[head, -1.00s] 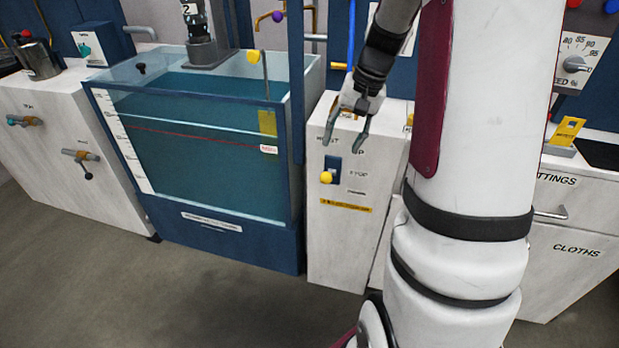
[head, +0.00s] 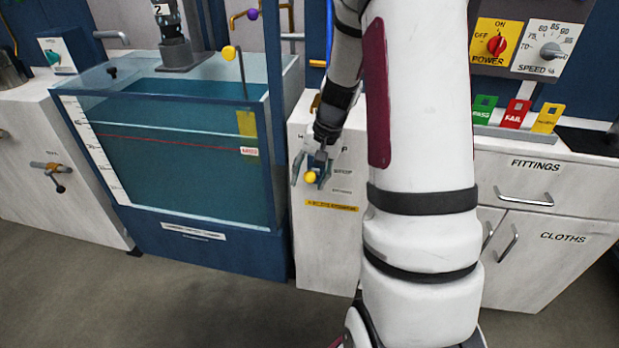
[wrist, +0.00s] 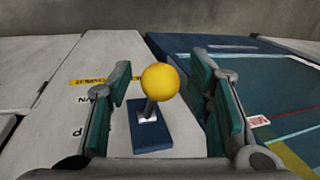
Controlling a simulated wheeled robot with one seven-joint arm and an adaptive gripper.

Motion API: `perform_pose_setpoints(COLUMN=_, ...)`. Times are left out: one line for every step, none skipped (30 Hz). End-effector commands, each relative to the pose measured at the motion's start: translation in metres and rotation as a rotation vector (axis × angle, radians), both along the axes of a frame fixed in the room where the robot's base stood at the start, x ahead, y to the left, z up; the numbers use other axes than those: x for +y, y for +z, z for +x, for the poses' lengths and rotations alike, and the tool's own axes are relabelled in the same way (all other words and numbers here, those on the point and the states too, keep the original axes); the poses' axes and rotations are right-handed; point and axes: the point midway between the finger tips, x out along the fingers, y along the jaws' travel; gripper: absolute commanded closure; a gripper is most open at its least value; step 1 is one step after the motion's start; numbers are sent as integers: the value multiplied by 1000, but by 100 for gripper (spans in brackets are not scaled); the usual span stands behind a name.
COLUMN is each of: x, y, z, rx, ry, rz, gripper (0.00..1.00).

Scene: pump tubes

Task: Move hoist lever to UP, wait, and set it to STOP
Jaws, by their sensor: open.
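The hoist lever has a yellow ball knob (head: 310,177) and sits on the front of the white cabinet (head: 330,240), right of the tank. The knob is roughly level with the STOP label (head: 343,170). My gripper (head: 309,171) is in front of the lever with its fingers apart. In the wrist view the yellow knob (wrist: 160,82) stands between the two open fingers of my gripper (wrist: 162,95), with visible space on both sides. Its short stem rises from a blue plate (wrist: 150,133). The UP label is partly hidden by my gripper.
The water tank (head: 180,215) with its blue frame stands directly left of the lever cabinet. A power and speed panel (head: 520,45), coloured tags (head: 517,113) and a drawer cabinet (head: 545,200) are at the right. The floor in front is clear.

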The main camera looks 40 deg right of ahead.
Motion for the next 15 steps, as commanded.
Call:
perform_pose_setpoints(x=0, y=0, z=0, rx=0, ry=0, rz=0, gripper=54)
perform_pose_setpoints(x=0, y=0, z=0, rx=0, ry=0, rz=0, gripper=54)
perform_pose_setpoints(x=0, y=0, z=0, rx=0, ry=0, rz=0, gripper=54)
perform_pose_setpoints(x=0, y=0, z=0, rx=0, ry=0, rz=0, gripper=54)
perform_pose_setpoints(x=0, y=0, z=0, rx=0, ry=0, rz=0, gripper=54)
perform_pose_setpoints(x=0, y=0, z=0, rx=0, ry=0, rz=0, gripper=54)
perform_pose_setpoints(x=0, y=0, z=0, rx=0, ry=0, rz=0, gripper=60)
perform_pose_setpoints(x=0, y=0, z=0, rx=0, ry=0, rz=0, gripper=67)
perform_pose_setpoints(x=0, y=0, z=0, rx=0, ry=0, rz=0, gripper=76)
perform_pose_setpoints(x=0, y=0, z=0, rx=0, ry=0, rz=0, gripper=83)
perform_pose_setpoints(x=0, y=0, z=0, rx=-1, ry=0, rz=-1, gripper=90)
perform_pose_setpoints(x=0, y=0, z=0, rx=-1, ry=0, rz=-1, gripper=99)
perform_pose_setpoints(x=0, y=0, z=0, rx=-1, ry=0, rz=-1, gripper=100)
perform_pose_setpoints(x=0, y=0, z=0, rx=-1, ry=0, rz=-1, gripper=100)
perform_pose_setpoints(x=0, y=0, z=0, rx=-1, ry=0, rz=-1, gripper=100)
